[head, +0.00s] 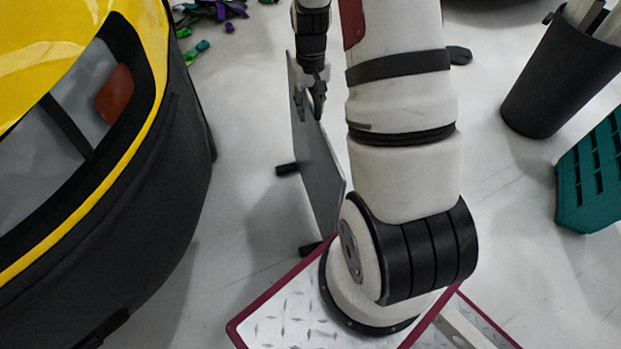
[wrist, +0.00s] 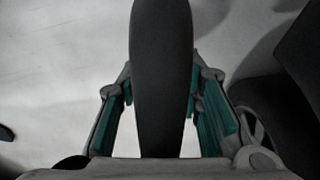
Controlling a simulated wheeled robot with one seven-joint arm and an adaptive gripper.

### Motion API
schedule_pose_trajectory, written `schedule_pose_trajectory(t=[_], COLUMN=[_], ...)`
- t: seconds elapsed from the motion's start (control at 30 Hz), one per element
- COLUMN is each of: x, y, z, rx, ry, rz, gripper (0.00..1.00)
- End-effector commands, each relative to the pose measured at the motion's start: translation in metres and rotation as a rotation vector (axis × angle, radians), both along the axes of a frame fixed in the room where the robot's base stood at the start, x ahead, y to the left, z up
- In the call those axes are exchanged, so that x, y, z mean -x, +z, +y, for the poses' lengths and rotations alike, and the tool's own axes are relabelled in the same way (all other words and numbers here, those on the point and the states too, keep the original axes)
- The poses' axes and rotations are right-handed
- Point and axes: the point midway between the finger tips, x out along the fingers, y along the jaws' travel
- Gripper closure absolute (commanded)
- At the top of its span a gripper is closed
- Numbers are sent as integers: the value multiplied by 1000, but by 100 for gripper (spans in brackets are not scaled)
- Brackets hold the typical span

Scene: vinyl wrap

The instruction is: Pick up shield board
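The shield board (head: 318,165) is a thin grey panel standing upright on the floor in the head view, with dark feet at its lower side. My gripper (head: 312,100) is at its upper far end, pointing down. In the wrist view the board is a dark upright strip (wrist: 161,70) between the two teal-padded fingers of my gripper (wrist: 162,95). The fingers are spread on either side of the board, with light floor showing between the board and the finger bases. Contact at the fingertips cannot be made out. My arm hides the board's near lower end.
A yellow and black car (head: 110,190) stands close on the left. A black bin (head: 560,80) and a teal crate (head: 590,180) are on the right. Purple and green scraps (head: 215,12) lie at the back. The floor between car and board is clear.

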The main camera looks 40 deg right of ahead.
Motion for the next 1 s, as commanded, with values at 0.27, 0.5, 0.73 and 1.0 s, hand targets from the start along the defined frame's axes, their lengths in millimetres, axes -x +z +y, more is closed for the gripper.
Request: schedule_pose_trajectory(t=[0.27,0.5,0.73,1.0], x=[0,0,-1,-3], y=[1,1,2,9], z=[0,0,-1,0], rx=[0,0,2,2], ry=[0,0,0,1], rz=[-1,0,-4,-4], gripper=[98,100,100,100])
